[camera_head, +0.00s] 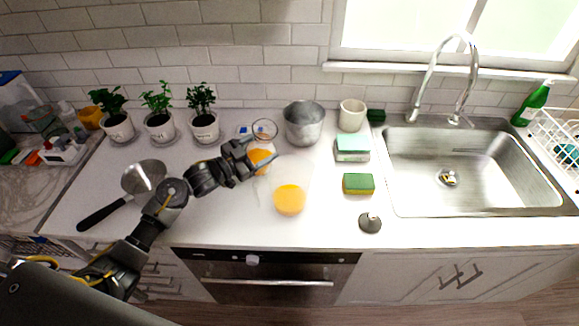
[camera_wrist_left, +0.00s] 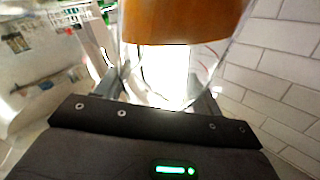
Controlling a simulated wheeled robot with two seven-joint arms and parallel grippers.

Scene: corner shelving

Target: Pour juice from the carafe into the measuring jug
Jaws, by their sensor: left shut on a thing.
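A clear glass carafe (camera_head: 261,160) with orange juice in it is between the fingers of my left gripper (camera_head: 262,150). The gripper is shut on it. Its round rim shows above the fingers, and the fingers hide part of its body. In the left wrist view the carafe (camera_wrist_left: 185,20) fills the top middle, with orange juice above its clear glass bottom. The clear measuring jug (camera_head: 290,198) stands on the counter just right of and nearer than the carafe, with orange juice in its lower part. My right gripper is in neither view.
A metal pot (camera_head: 304,124) and a white cup (camera_head: 352,115) stand behind. Sponges (camera_head: 359,184) and a small dark-grey item (camera_head: 370,222) lie to the right, before the sink (camera_head: 460,175). A pan (camera_head: 143,176) and several potted plants (camera_head: 204,126) are left. The front counter is mostly clear.

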